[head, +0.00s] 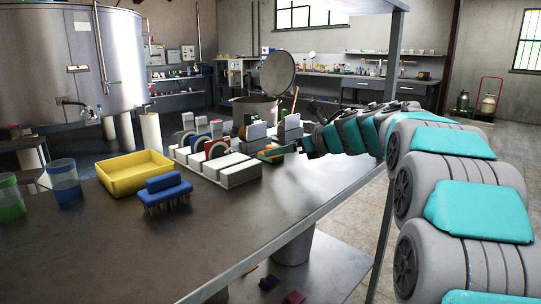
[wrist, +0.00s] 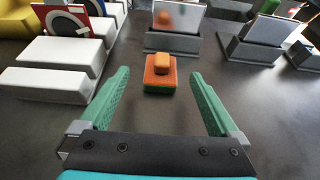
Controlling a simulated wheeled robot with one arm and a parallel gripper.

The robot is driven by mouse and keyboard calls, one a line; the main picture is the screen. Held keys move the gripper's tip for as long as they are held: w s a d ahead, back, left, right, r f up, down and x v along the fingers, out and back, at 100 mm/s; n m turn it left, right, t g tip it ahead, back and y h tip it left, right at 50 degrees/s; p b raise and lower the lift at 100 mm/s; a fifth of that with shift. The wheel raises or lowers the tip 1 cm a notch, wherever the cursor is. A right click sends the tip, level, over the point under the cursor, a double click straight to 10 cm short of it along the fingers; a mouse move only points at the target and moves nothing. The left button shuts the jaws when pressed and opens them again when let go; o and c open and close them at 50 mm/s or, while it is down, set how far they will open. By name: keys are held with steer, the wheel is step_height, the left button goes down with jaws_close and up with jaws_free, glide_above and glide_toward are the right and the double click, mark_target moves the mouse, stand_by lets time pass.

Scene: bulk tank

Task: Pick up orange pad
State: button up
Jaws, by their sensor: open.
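The orange pad (wrist: 160,74) is a small block with a raised orange knob on top and a green underside layer. It sits on the dark table top in the upper middle of the wrist view. My gripper (wrist: 160,84) is open, with one green finger on either side of the pad in the picture. Clear gaps show between the pad and both fingers, and nothing is held. I cannot tell how high the fingertips are above the table.
White blocks (wrist: 55,52) stand left of the gripper, and grey holders with upright plates (wrist: 170,42) stand behind the pad. On the table (head: 170,245) are a yellow tray (head: 115,186), a blue brush (head: 165,194) and cups (head: 64,184). The near table is clear.

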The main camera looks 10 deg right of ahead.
mark_target(274, 147)
steer(key=x, duration=0.5)
steer(key=shift+d+p, duration=0.15)
steer(key=shift+p, duration=0.2)
jaws_close()
stand_by(0.5)
steer(key=shift+r, duration=0.1)
steer(key=shift+d+r, duration=0.1)
steer(key=shift+r, duration=1.35)
steer(key=shift+s+r, duration=0.15)
steer(key=shift+r, duration=0.05)
steer(key=s+d, duration=0.1)
steer(key=s, duration=0.4)
steer(key=s+d+r+b, duration=0.1)
steer(key=s, duration=0.4)
steer(key=s+d+b, duration=0.1)
steer(key=s+d, duration=0.1)
steer(key=s, duration=0.3)
steer(key=shift+r, duration=0.2)
